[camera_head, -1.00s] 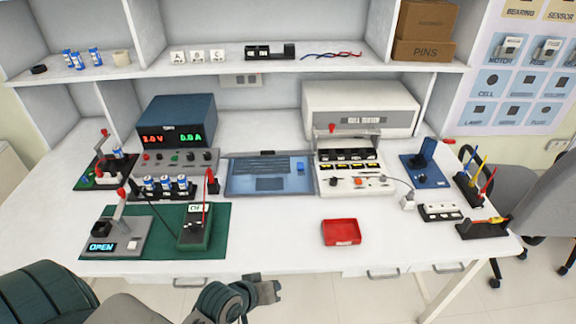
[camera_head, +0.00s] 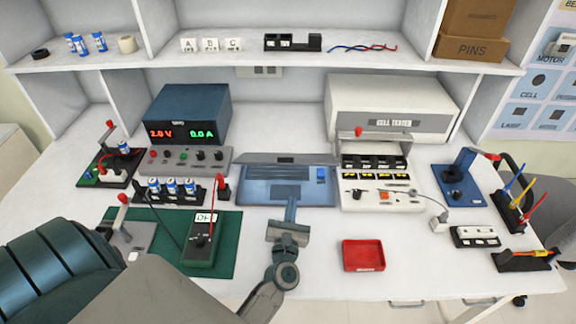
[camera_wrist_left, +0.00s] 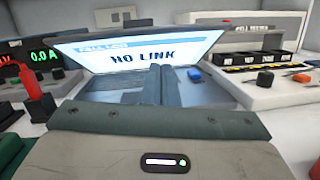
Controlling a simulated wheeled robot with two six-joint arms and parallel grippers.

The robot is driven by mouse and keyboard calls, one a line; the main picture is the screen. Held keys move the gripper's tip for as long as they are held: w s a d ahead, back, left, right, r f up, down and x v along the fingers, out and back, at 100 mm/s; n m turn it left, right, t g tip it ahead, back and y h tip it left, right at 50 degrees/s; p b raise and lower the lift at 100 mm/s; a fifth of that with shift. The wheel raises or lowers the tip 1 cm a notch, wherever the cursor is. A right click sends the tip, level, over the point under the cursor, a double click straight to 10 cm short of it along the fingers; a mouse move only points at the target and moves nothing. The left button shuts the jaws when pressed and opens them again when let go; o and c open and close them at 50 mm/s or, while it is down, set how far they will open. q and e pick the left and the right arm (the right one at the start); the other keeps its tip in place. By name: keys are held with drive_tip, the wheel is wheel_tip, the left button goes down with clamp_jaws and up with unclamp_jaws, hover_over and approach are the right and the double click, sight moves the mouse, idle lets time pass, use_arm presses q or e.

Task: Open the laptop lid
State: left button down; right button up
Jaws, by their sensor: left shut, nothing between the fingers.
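The laptop (camera_head: 262,190) lies at the middle of the table, its blue deck facing up. Its lid (camera_head: 250,158) shows as a narrow grey band along the far side. In the left wrist view the lid's lit screen (camera_wrist_left: 200,45) faces the camera, tilted, and reads "NO LINK". My left gripper (camera_head: 291,203) is shut and empty, with its fingers over the front part of the deck. In the wrist view its fingertips (camera_wrist_left: 162,75) overlap the screen's lower edge; I cannot tell whether they touch the lid. My right gripper is out of view.
A cell tester (camera_head: 385,110) and its cell tray stand right of the laptop. A power supply (camera_head: 187,113) is at the left. A green mat (camera_head: 222,262) with a meter lies front left, and a red tray (camera_head: 363,255) front right. Bare table lies around the red tray.

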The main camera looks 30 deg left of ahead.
use_arm(q)
drive_tip(key=n+y, duration=0.1)
drive_tip(key=a+n+g+y, duration=0.1)
drive_tip(key=n, duration=0.1)
drive_tip(key=shift+w+a+f, duration=0.15)
drive_tip(key=shift+a+f, duration=0.05)
drive_tip(key=shift+a, duration=0.1)
drive_tip(key=shift+w+a+r+p, duration=0.15)
drive_tip(key=shift+w+a+p, duration=0.05)
drive_tip(key=shift+w+p, duration=0.1)
drive_tip(key=p+x, duration=0.3)
drive_tip(key=x, duration=0.5)
drive_tip(key=shift+w+a+p, duration=0.25)
drive_tip(key=shift+w+p, duration=0.15)
drive_tip(key=w+a+r, duration=0.1)
drive_tip(key=w+r, duration=0.1)
drive_tip(key=r, duration=0.1)
drive_tip(key=w+a+r+p, duration=0.1)
drive_tip(key=w+r, duration=0.1)
drive_tip(key=r, duration=0.1)
drive_tip(key=w+a+r, duration=0.2)
drive_tip(key=r, duration=0.1)
drive_tip(key=shift+w, duration=0.25)
drive_tip(key=r+b+x, duration=0.1)
drive_tip(key=b+x, duration=0.2)
drive_tip(key=x, duration=0.7)
drive_tip(key=shift+w+a, duration=0.2)
drive_tip(key=shift+r, duration=0.1)
